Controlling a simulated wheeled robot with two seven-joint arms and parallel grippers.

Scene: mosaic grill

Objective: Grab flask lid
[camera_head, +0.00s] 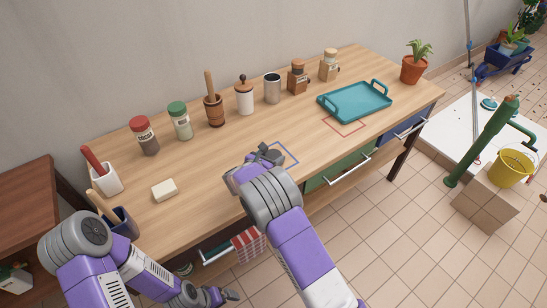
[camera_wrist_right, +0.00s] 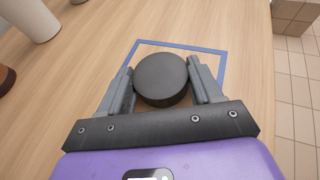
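The flask lid, a dark round disc (camera_wrist_right: 161,78), lies between the two fingers of my right gripper (camera_wrist_right: 161,82) in the right wrist view. The fingers stand on either side of it, very close to its rim. I cannot tell whether they press on it. In the head view my right gripper (camera_head: 265,154) is low over the table at the blue square outline (camera_head: 282,153), and it mostly hides the lid. My left gripper (camera_head: 215,295) is low in front of the table, seen side-on and small, away from the lid.
The wooden table (camera_head: 205,175) carries a row of jars, mills and a metal can (camera_head: 272,88) along the back. A teal tray (camera_head: 354,101) stands at the right, beside a red outline (camera_head: 343,125). A pale block (camera_head: 164,190) lies left. Open table surrounds the blue outline.

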